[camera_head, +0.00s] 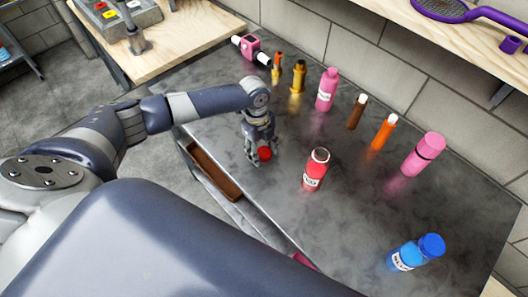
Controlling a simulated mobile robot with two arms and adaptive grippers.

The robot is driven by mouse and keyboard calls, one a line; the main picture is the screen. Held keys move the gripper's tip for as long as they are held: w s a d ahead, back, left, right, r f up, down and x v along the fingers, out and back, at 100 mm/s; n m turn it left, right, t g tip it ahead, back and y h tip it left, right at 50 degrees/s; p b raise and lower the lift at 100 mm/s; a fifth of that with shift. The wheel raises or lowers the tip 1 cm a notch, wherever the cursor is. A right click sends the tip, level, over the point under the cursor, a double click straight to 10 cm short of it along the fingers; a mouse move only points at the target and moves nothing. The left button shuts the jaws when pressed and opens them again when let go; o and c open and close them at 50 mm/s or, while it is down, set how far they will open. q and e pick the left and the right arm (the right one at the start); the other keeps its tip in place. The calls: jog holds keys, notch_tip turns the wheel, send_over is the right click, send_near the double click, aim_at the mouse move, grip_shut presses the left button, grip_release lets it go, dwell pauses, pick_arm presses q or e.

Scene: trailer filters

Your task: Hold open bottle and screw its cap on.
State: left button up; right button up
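The open red bottle (314,172) stands upright on the dark worktop. It has a white label and its top shows an open mouth with a pale rim. A red cap (265,154) is at the fingertips of my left gripper (258,155), to the left of the bottle and apart from it. The gripper points down near the front edge of the worktop. The fingers are beside the cap, but the view is too small to tell whether they grip it or whether it rests on the worktop. My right gripper is not in view.
Pink (327,90), brown (357,112), orange (384,132) and larger pink (423,155) bottles stand along the back. A blue bottle (408,254) is at front right. An open drawer (214,174) is below the front edge. The worktop (365,210) right of the red bottle is clear.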

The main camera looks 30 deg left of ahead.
aim_at(264, 153)
pick_arm(q)
jog(key=c, duration=0.3)
jog(key=shift+r, duration=0.1)
jog(key=shift+r, duration=0.4)
notch_tip(264, 153, up, 3)
jog(key=shift+w+f+b, duration=0.1)
jog(key=shift+f+b, duration=0.1)
jog(key=shift+b, duration=0.6)
jog(key=s+d+r+b, duration=0.1)
jog(key=s+d+b, duration=0.1)
jog(key=s, duration=1.4)
jog(key=shift+r, duration=0.25)
